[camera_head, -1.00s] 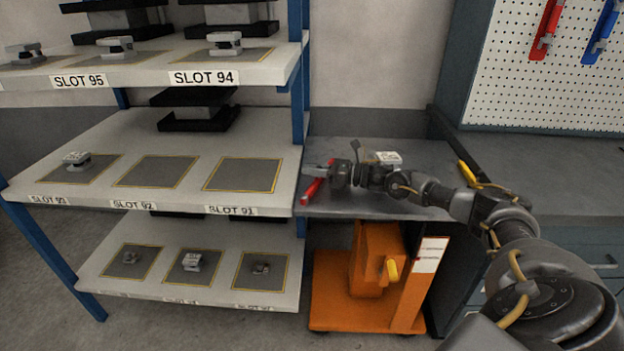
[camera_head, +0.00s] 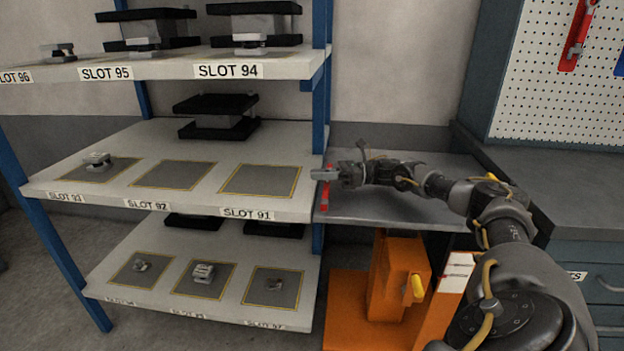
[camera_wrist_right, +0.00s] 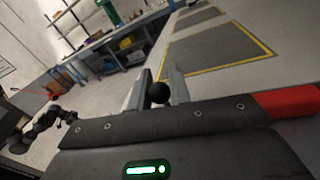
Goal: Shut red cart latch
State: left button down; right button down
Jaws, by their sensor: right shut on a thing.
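The red latch (camera_head: 325,195) is a short red bar at the left edge of the grey cart top, beside the shelf rack, in the head view. My right gripper (camera_head: 328,174) is shut on it near its far end and hides part of it. In the right wrist view, a black round knob (camera_wrist_right: 158,93) sits between the two fingers (camera_wrist_right: 157,88). A red piece (camera_wrist_right: 285,101) shows at the right edge there; I cannot tell whether it is the latch. My left gripper is in neither view.
The grey cart top (camera_head: 400,208) is mostly clear under my right arm. The shelf rack (camera_head: 300,207) with labelled slots stands close on the left. An orange unit (camera_head: 398,280) with a yellow handle is below. A grey workbench (camera_head: 560,180) and pegboard are at right.

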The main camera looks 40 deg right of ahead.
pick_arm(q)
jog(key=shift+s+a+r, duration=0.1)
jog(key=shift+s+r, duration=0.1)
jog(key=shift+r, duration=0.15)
pick_arm(e)
jog(key=shift+a+r, duration=0.1)
jog(key=c, duration=1.3)
grip_release()
jog(key=shift+w+a, duration=0.1)
jog(key=shift+w, duration=0.15)
jog(key=shift+s, duration=0.15)
jog(key=shift+r, duration=0.4)
jog(key=r, duration=0.2)
jog(key=shift+s+r, duration=0.2)
jog(key=shift+r, duration=0.15)
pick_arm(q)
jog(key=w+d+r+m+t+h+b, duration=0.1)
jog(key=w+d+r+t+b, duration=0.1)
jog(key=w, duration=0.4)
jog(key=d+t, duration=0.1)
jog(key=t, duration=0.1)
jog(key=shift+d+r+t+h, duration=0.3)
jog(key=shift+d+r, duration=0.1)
pick_arm(e)
jog(key=s+a+r, duration=0.9)
jog(key=s, duration=0.1)
jog(key=shift+r, duration=0.2)
